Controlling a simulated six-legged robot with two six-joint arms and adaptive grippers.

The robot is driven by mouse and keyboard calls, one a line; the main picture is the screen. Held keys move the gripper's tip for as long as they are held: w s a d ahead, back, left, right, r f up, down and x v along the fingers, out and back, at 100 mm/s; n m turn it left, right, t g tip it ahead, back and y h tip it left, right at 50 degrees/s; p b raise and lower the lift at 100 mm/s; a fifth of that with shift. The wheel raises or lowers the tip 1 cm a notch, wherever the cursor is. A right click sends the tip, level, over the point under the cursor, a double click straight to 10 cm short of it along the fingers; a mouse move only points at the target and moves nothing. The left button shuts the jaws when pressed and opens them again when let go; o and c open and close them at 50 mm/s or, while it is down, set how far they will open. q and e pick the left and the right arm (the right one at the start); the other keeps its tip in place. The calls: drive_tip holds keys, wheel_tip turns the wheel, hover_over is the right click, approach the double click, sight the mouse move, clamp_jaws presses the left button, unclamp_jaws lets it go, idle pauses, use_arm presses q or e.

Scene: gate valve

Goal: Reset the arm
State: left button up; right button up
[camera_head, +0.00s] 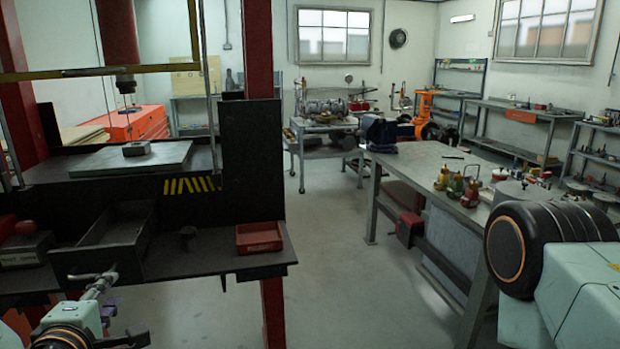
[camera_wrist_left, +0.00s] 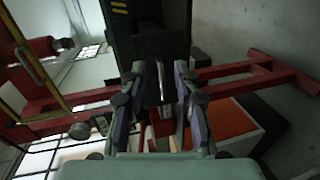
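My left arm comes in at the bottom left of the head view, low in front of the dark press bench. My right arm shows only as a black joint and pale green link at the lower right of the head view. The right gripper is out of view.
The press bench carries a grey plate (camera_head: 132,162) and a small red tray (camera_head: 259,237). A grey workbench (camera_head: 408,167) stands to the right, with several small coloured items on it. A cart (camera_head: 318,126) with metal parts stands behind. The floor (camera_head: 330,262) between them is clear.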

use_arm(q)
drive_tip(key=s+d+f+m+g+h+b, duration=0.1)
drive_tip(key=s+d+f+m+g, duration=0.15)
drive_tip(key=f+m, duration=0.35)
drive_tip(key=s+d+f+m+g+h+b, duration=0.1)
drive_tip(key=s+d+f+m+g, duration=0.2)
drive_tip(key=f, duration=0.4)
drive_tip(key=s+d+f+m+g+h+b, duration=0.1)
drive_tip(key=s+f+m+g+h, duration=0.1)
drive_tip(key=s+f+m, duration=0.4)
drive_tip(key=s+d+f+m+g+b, duration=0.1)
drive_tip(key=s+f+m+g+b, duration=0.1)
drive_tip(key=s+f, duration=0.7)
drive_tip(key=s+d+f+m+g+b, duration=0.2)
drive_tip(key=s+f+g, duration=0.3)
drive_tip(key=s+f, duration=0.3)
drive_tip(key=shift+s+d+f+m+y, duration=0.15)
drive_tip(key=shift+s+f+m+y, duration=0.2)
drive_tip(key=shift+s, duration=0.8)
drive_tip(key=shift+s+g, duration=0.1)
drive_tip(key=shift+g, duration=0.15)
